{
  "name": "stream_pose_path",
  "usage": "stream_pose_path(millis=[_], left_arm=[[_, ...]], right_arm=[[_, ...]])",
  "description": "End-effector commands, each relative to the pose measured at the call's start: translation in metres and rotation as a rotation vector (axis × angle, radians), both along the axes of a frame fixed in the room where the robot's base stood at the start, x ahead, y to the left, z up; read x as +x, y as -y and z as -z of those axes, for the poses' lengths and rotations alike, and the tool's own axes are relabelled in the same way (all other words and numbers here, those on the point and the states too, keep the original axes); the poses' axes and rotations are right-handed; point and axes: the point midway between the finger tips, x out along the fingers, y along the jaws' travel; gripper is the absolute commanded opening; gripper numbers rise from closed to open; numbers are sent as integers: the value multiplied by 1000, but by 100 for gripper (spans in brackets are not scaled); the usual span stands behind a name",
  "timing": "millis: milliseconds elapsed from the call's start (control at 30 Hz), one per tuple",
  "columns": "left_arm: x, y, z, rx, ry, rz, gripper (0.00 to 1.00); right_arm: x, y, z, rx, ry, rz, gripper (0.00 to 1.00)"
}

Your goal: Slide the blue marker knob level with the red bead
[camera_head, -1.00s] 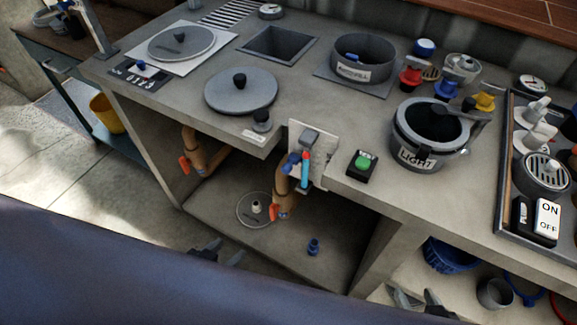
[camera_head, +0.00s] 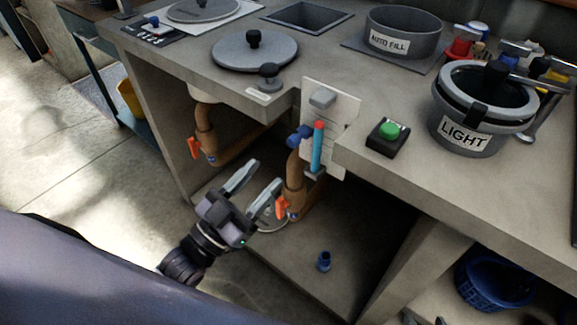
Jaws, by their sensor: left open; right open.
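The blue marker knob (camera_head: 299,136) sticks out at the left side of a white gauge plate (camera_head: 341,110) on the counter's front. Beside it stands a blue tube (camera_head: 316,156) with a red bead (camera_head: 319,126) at its top. The knob looks slightly lower than the bead. My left gripper (camera_head: 266,174) is open and empty, below and left of the knob, apart from it, with its fingers pointing up toward the plate. My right gripper (camera_head: 424,319) barely shows at the bottom edge; only its fingertips are visible, apart and empty.
A brown pipe (camera_head: 295,172) with an orange valve handle (camera_head: 281,207) runs close beside my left gripper. A green button box (camera_head: 388,137) and a pot marked LIGHT (camera_head: 463,133) stand on the counter. A small blue fitting (camera_head: 323,262) lies on the shelf below.

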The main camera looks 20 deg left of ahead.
Motion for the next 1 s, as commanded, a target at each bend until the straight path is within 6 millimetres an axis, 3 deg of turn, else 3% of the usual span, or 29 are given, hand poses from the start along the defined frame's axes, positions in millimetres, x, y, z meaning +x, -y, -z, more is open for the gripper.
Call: stream_pose_path(millis=[167,600,1000], left_arm=[[7,4,-7,-4,24,8,48],[53,26,-27,-4,21,7,48],[59,29,-29,-3,17,7,48]], right_arm=[[1,-1,0,3,2,1,56],[2,-2,-1,10,4,6,56],[2,-2,-1,10,4,7,56]])
